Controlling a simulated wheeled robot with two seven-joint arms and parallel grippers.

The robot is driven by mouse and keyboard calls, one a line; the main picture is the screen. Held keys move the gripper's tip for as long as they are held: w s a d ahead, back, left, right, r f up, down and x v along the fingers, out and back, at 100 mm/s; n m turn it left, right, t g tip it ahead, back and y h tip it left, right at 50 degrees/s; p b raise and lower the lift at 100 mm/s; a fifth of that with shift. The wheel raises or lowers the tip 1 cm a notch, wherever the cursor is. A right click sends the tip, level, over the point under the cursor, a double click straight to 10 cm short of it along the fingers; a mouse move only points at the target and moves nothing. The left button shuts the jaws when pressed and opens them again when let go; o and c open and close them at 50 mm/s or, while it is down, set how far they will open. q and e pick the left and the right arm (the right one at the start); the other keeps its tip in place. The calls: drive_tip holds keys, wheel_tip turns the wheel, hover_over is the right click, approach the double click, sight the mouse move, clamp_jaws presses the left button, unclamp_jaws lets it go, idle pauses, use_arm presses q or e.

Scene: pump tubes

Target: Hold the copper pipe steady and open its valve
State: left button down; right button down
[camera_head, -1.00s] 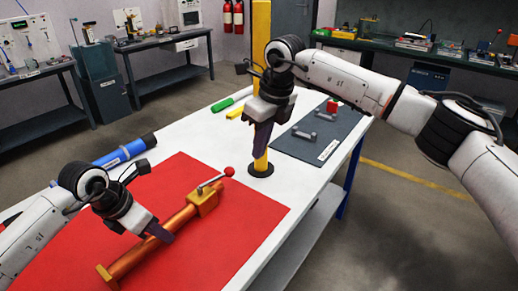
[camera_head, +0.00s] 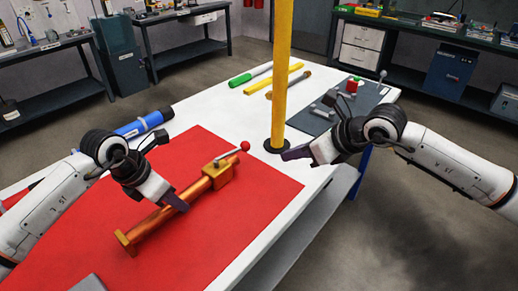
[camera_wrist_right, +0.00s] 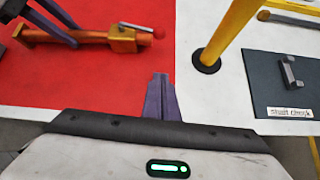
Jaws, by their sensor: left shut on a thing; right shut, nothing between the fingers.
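The copper pipe (camera_head: 154,222) lies slantwise on the red mat (camera_head: 240,195). It ends in a square foot at the near left and carries a brass valve block (camera_head: 219,176) at the far right. The valve's silver lever (camera_head: 231,156) lies roughly along the pipe and ends in a red ball (camera_head: 245,146). My left gripper (camera_head: 178,203) is shut on the pipe, short of the valve block. My right gripper (camera_head: 290,154) is shut and empty, right of the valve, near the yellow post's base. In the right wrist view its closed fingers (camera_wrist_right: 161,98) are apart from the pipe and lever.
A yellow post (camera_head: 281,75) rises from a black base on the white table, close to my right gripper. A dark mat (camera_head: 318,124) with metal pieces lies at the right.

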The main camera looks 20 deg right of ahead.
sight(232, 153)
use_arm(q)
drive_tip(key=shift+r, duration=0.1)
use_arm(e)
drive_tip(key=shift+t, duration=0.5)
drive_tip(key=x, duration=0.3)
drive_tip(key=a+x, duration=0.1)
drive_tip(key=x, duration=0.3)
drive_tip(key=shift+s+a+r, duration=0.1)
drive_tip(key=shift+s+r, duration=0.05)
drive_tip(key=shift+w+a+r, duration=0.1)
drive_tip(key=shift+w+a, duration=0.25)
drive_tip(key=shift+w, duration=0.2)
drive_tip(key=shift+w+a, duration=0.3)
drive_tip(key=shift+w, duration=0.25)
drive_tip(key=shift+w+a+r, duration=0.1)
drive_tip(key=shift+w+a, duration=0.25)
drive_tip(key=shift+w, duration=0.35)
use_arm(q)
drive_tip(key=shift+d, duration=0.1)
use_arm(e)
drive_tip(key=shift+w, duration=1.65)
drive_tip(key=shift+s, duration=0.15)
